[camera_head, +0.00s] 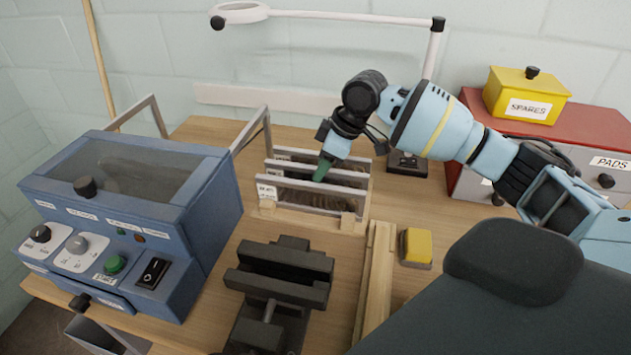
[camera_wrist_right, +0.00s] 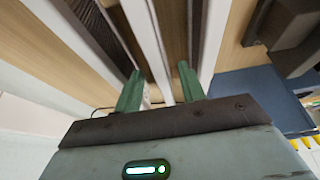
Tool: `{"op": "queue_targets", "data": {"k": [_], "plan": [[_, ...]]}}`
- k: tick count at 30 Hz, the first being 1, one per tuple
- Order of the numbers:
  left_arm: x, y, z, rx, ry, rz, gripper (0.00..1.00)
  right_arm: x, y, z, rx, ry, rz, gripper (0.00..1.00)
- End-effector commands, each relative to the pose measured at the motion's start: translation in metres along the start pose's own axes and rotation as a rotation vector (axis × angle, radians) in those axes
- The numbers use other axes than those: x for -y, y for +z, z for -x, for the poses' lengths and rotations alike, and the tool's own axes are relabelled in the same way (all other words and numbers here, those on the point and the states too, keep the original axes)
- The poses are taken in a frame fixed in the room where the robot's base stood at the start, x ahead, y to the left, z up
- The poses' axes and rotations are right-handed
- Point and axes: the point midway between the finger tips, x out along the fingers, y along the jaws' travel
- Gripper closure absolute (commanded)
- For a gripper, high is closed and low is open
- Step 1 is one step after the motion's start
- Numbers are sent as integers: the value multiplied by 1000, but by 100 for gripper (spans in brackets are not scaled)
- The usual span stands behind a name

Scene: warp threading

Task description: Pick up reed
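Reeds (camera_head: 313,184), long pale bars with dark comb-like strips, stand side by side in a wooden rack (camera_head: 302,223) at the middle of the bench. The front one carries a small label on its left end. My right gripper (camera_head: 322,168) reaches down over the rack with its green fingertips at the top of the reeds. In the right wrist view, the two green fingers (camera_wrist_right: 160,88) are apart, with a pale reed bar (camera_wrist_right: 149,40) running between them. I cannot tell whether either finger touches it. My left gripper is not in view.
A blue machine (camera_head: 130,215) stands left, a dark vise-like fixture (camera_head: 280,275) in front. A wooden beam (camera_head: 376,285) and yellow block (camera_head: 416,246) lie right of it. A red drawer cabinet (camera_head: 590,135) bears a yellow box (camera_head: 525,95). A lamp arm (camera_head: 340,16) spans above.

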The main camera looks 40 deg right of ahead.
Motion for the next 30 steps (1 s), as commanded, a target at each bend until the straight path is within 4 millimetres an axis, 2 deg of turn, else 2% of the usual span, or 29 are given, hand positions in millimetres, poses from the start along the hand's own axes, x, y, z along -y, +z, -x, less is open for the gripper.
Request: {"op": "queue_targets", "data": {"k": [5,9,19,27,28,30], "plan": [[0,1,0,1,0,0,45,2,-9,-26,-1,-2,1,60],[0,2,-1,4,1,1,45,1,-8,-41,0,0,1,60],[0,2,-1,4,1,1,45,1,-8,-46,-1,1,1,61],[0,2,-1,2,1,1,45,1,-8,-46,-1,1,1,97],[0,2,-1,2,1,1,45,1,-8,-46,-1,1,1,100],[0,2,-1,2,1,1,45,1,-8,-45,-1,1,1,100]]}}
